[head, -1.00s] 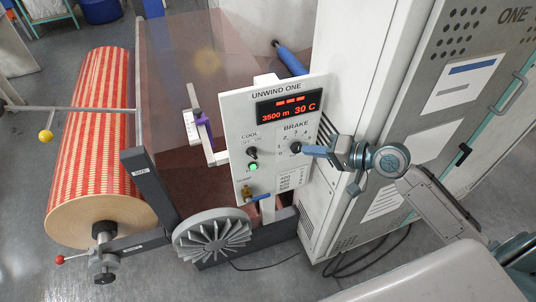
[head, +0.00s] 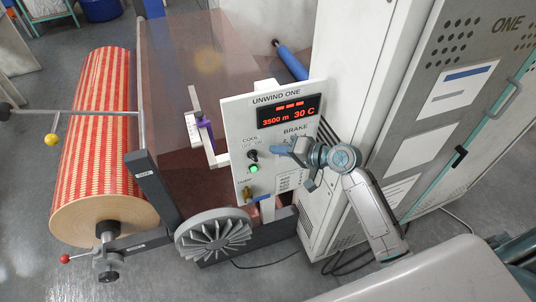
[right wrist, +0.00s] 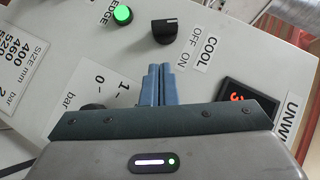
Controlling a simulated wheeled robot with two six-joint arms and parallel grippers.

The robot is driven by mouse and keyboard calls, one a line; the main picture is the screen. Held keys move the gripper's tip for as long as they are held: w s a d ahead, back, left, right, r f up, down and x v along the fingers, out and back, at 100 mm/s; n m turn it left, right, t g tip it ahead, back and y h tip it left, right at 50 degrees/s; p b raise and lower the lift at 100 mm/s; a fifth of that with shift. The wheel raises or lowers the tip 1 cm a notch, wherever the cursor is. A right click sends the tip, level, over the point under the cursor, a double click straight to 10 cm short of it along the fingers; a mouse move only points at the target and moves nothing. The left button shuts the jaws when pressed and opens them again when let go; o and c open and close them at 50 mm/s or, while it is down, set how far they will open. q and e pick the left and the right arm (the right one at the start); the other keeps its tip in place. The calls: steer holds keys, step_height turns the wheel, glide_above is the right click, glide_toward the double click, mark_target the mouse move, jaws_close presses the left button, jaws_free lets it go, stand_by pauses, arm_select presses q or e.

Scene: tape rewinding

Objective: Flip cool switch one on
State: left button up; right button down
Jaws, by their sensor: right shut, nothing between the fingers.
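The cool switch is a black knob (head: 252,156) under the COOL label on the white UNWIND ONE panel (head: 237,115). In the right wrist view the knob (right wrist: 164,32) stands beside the OFF and ON marks; I cannot tell for sure which one it points to. My right gripper (head: 273,149) is shut and empty, just right of the knob in the head view. In the right wrist view its blue fingertips (right wrist: 157,70) are pressed together, pointing toward the knob with a small gap showing. My left gripper is not in view.
A green lamp (head: 254,169) is lit below the knob; it shows in the right wrist view (right wrist: 122,15). The brake dial (right wrist: 94,107) is partly hidden by my gripper. A red display (head: 289,110) sits above. A grey cabinet (head: 415,130) stands to the right.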

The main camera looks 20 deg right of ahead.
mark_target(256, 156)
steer(key=a, duration=0.1)
steer(key=a+f+p, duration=0.1)
steer(key=a, duration=0.1)
steer(key=shift+s+a+f, duration=0.1)
steer(key=shift+f, duration=0.2)
steer(key=shift+a+f, duration=0.15)
steer(key=shift+f, duration=0.05)
